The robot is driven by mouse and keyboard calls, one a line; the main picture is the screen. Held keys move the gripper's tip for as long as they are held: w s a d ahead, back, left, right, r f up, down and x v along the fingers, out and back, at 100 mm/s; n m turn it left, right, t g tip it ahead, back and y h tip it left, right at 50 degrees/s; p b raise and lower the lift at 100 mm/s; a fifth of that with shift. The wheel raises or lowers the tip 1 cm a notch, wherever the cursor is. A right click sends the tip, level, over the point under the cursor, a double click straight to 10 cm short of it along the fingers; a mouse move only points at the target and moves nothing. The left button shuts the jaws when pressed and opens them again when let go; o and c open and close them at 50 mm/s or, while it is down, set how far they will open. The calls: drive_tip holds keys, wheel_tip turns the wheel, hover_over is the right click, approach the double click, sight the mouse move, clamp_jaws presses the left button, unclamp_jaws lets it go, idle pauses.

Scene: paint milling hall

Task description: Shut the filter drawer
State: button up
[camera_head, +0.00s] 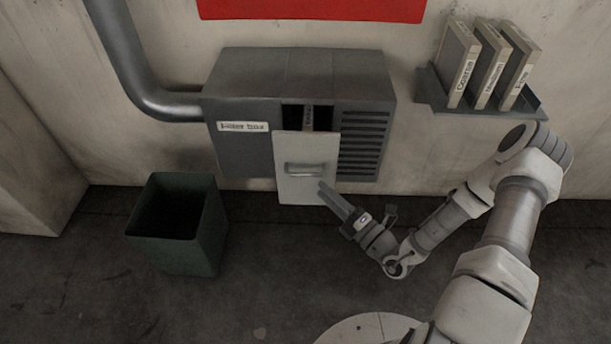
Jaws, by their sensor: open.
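The grey filter box (237,99) is on the wall, with a "Filter box" label at its left front. The pale filter drawer (305,155) stands out from the box front, with dark gaps above it. A labelled filter edge (308,115) shows upright in the dark opening behind the drawer front. A bar handle (306,169) runs across the drawer front. My gripper (333,195) is open and empty, its fingers pointing up-left at the drawer's lower right corner. Whether the fingertips touch the drawer cannot be told.
A dark green bin (180,245) stands on the floor at left, below the box. A shelf (431,91) at right holds three labelled filters: coarse (457,65), medium (489,65) and fine (519,67). A pipe (124,50) enters the box from the left. The floor before the drawer is clear.

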sight(306, 174)
drive_tip(key=b+x, duration=0.1)
drive_tip(key=x, duration=0.7)
drive_tip(key=shift+c, duration=0.3)
clamp_jaws()
idle(1.0)
